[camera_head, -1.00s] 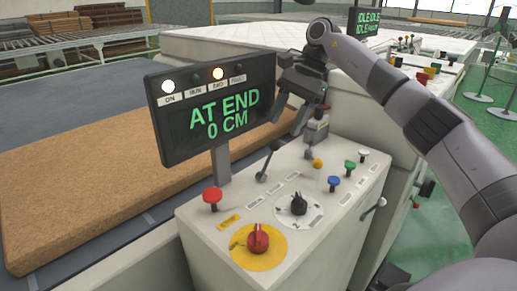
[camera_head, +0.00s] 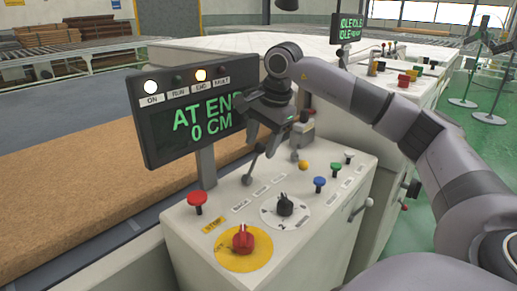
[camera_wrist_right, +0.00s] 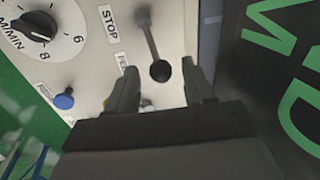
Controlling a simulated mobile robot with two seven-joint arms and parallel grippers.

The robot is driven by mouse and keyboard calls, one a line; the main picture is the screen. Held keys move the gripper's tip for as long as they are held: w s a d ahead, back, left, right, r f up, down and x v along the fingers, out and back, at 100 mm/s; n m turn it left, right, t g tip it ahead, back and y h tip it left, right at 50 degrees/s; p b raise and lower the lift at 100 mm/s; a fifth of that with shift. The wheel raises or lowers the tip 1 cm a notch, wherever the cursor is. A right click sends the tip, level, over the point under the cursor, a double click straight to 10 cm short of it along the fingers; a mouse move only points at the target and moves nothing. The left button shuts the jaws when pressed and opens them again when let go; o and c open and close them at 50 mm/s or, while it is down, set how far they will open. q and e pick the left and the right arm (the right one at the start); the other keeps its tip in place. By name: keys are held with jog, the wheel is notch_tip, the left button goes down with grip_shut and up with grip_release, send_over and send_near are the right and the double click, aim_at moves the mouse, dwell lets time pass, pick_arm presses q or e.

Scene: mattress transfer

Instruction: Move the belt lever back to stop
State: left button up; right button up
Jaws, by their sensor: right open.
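The belt lever (camera_head: 253,167) is a thin grey stick with a dark knob on the white console's sloping top. It tilts to the right in the head view. In the right wrist view the lever's knob (camera_wrist_right: 160,71) lies beside the FEED label (camera_wrist_right: 123,62), with the STOP label (camera_wrist_right: 108,23) further up. My right gripper (camera_head: 264,138) is open just above the knob. In the right wrist view its two fingers stand on either side of the knob, with gaps showing. My left gripper is out of view.
The display (camera_head: 190,112) reads AT END, 0 CM, close behind my right gripper. The console (camera_head: 320,225) also carries a red stop button (camera_head: 197,200), a red knob (camera_head: 242,240), a black dial (camera_head: 285,205) and coloured buttons. A brown mattress (camera_head: 70,210) lies at left.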

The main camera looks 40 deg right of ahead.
jog(key=shift+x, duration=1.15)
jog(key=shift+c, duration=0.3)
grip_shut()
